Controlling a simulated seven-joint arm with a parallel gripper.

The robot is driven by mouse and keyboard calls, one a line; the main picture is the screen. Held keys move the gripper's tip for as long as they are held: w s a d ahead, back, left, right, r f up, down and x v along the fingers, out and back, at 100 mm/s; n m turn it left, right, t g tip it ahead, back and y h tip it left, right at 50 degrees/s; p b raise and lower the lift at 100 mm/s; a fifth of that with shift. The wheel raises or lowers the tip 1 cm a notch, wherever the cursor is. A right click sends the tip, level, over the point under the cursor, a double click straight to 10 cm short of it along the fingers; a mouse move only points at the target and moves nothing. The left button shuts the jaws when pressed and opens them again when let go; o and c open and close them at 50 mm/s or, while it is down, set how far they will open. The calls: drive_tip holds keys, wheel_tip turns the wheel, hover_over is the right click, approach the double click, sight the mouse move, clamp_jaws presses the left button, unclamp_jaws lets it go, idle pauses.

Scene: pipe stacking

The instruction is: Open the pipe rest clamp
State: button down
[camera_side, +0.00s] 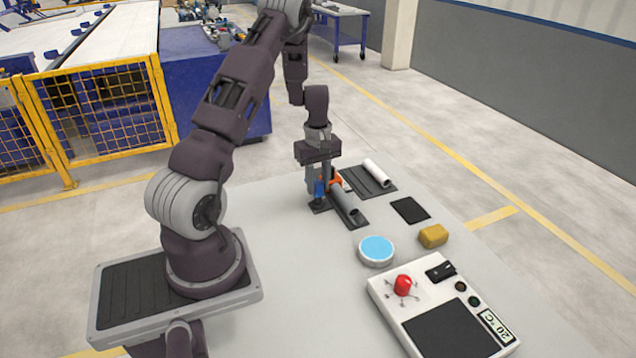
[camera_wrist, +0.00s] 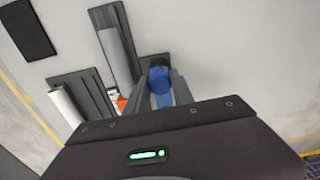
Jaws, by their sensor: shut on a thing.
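My gripper (camera_side: 319,182) points straight down at the far end of the table. In the wrist view its two fingers (camera_wrist: 162,90) are shut on a blue rounded part (camera_wrist: 160,80), which stands on a small dark base. The blue part also shows low between the fingers in the side view (camera_side: 319,187). Just beside it is the pipe rest (camera_side: 358,220), a dark ridged plate with a grey pipe (camera_side: 344,199) lying along it. A small orange part (camera_side: 337,179) shows beside the gripper, partly hidden. I cannot tell whether the clamp is open.
A second dark rest (camera_side: 382,187) with a white pipe (camera_side: 377,172) lies beyond. A dark pad (camera_side: 410,210), a yellow block (camera_side: 433,236), a round blue-topped disc (camera_side: 376,250) and a control panel with a red button (camera_side: 403,285) are nearer. The table's middle is clear.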

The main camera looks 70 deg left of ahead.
drive_tip(key=shift+n, duration=0.9)
drive_tip(key=c, duration=1.1)
unclamp_jaws()
